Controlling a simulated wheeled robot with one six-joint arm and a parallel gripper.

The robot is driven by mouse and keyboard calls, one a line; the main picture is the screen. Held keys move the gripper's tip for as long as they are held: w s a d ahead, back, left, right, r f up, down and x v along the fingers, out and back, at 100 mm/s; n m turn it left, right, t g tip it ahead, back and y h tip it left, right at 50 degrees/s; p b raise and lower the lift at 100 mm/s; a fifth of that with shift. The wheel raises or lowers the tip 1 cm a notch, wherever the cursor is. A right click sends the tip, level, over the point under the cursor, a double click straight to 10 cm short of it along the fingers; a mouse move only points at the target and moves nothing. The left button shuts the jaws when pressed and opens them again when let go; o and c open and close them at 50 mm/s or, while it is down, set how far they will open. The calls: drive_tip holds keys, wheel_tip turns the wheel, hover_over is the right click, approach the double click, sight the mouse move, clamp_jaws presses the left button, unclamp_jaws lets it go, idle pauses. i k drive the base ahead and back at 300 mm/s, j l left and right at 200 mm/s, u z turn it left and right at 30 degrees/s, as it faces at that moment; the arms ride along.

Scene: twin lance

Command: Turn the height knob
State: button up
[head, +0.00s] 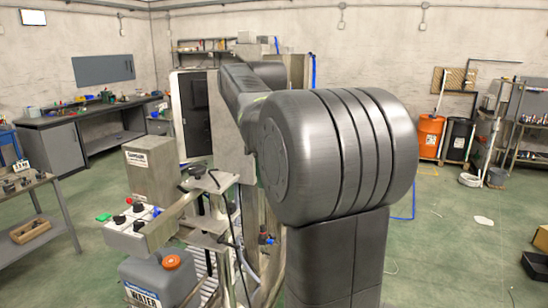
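A light control box (142,232) stands at the left of the machine, with black knobs (138,226) and small red buttons (129,201) on it. Another black knob or handle (197,170) sits on the metal bracket (212,183) to the right of the box. No label tells me which of these is the height knob. My own dark arm fills the middle of the head view and hides part of the machine. My gripper does not show.
A blue-grey water container (160,282) stands below the control box. A metal box (152,168) is behind it. A workbench (88,122) runs along the left wall, and a table (35,205) stands at the left edge. Green floor (455,235) is mostly clear on the right.

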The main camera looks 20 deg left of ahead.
sight(198, 170)
drive_tip(key=i+l, duration=0.25)
drive_tip(key=i, duration=0.2)
drive_tip(key=i+l+z, duration=0.1)
drive_tip(key=i+l, duration=0.2)
drive_tip(key=i, duration=0.15)
drive_tip(key=i+l, duration=0.25)
drive_tip(key=i, duration=0.25)
drive_tip(key=i+j+u, duration=0.1)
drive_tip(key=i+u, duration=0.15)
drive_tip(key=u, duration=0.2)
drive_tip(key=i+u, duration=0.25)
drive_tip(key=u, duration=0.15)
drive_tip(key=i+l+u, duration=0.1)
drive_tip(key=i+u, duration=0.15)
drive_tip(key=u, duration=0.2)
drive_tip(key=i+l+u, duration=0.15)
drive_tip(key=u, duration=0.3)
drive_tip(key=i+j+u, duration=0.1)
drive_tip(key=i+u, duration=0.7)
drive_tip(key=k, duration=0.05)
